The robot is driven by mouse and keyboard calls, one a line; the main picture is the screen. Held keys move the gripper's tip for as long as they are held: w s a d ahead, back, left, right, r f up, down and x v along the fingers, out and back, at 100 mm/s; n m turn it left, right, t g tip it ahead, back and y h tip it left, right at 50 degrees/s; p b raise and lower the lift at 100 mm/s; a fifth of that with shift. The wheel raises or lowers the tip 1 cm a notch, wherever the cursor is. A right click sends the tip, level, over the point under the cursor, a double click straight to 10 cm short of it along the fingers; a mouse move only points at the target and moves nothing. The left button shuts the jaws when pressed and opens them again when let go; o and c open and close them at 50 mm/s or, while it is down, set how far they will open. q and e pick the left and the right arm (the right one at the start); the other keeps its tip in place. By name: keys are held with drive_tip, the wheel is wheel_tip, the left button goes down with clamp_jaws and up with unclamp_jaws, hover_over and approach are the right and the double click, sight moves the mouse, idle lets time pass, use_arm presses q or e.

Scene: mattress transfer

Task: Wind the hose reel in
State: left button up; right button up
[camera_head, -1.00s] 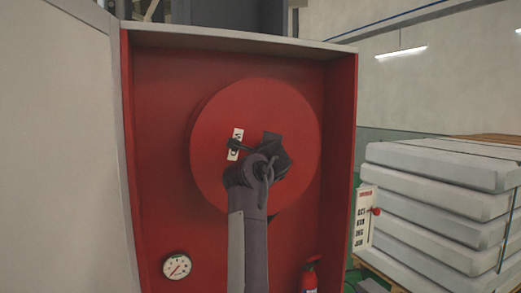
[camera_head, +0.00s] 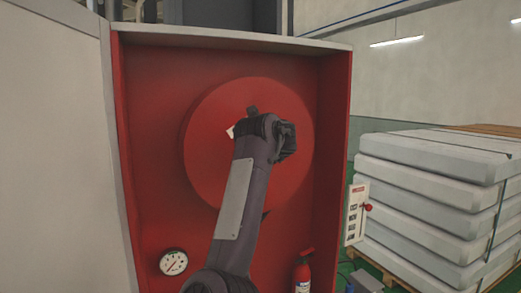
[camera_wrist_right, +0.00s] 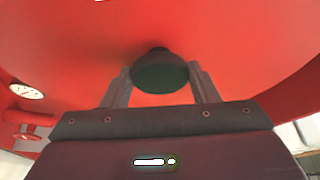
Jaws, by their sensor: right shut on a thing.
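The hose reel (camera_head: 215,160) is a large red disc inside an open red cabinet (camera_head: 150,110). My right arm reaches up in front of it and hides part of the disc. In the right wrist view, my right gripper (camera_wrist_right: 161,82) is shut on a dark round knob, the reel's handle (camera_wrist_right: 160,72), which stands out from the red disc (camera_wrist_right: 240,50). In the head view the gripper is mostly hidden by my wrist near the disc's upper middle. A white label (camera_head: 230,132) on the disc is mostly covered. My left gripper is not in view.
A pressure gauge (camera_head: 173,262) is at the cabinet's lower left, and a red fire extinguisher (camera_head: 303,273) at its lower right. A pale door (camera_head: 55,150) is at left.

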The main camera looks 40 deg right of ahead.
drive_tip(key=shift+f, duration=0.35)
drive_tip(key=o, duration=1.4)
drive_tip(key=shift+r, duration=0.15)
drive_tip(key=shift+c, duration=0.2)
drive_tip(key=shift+s+r, duration=0.1)
drive_tip(key=b+v, duration=0.3)
drive_tip(key=v, duration=0.4)
drive_tip(key=shift+s, duration=0.3)
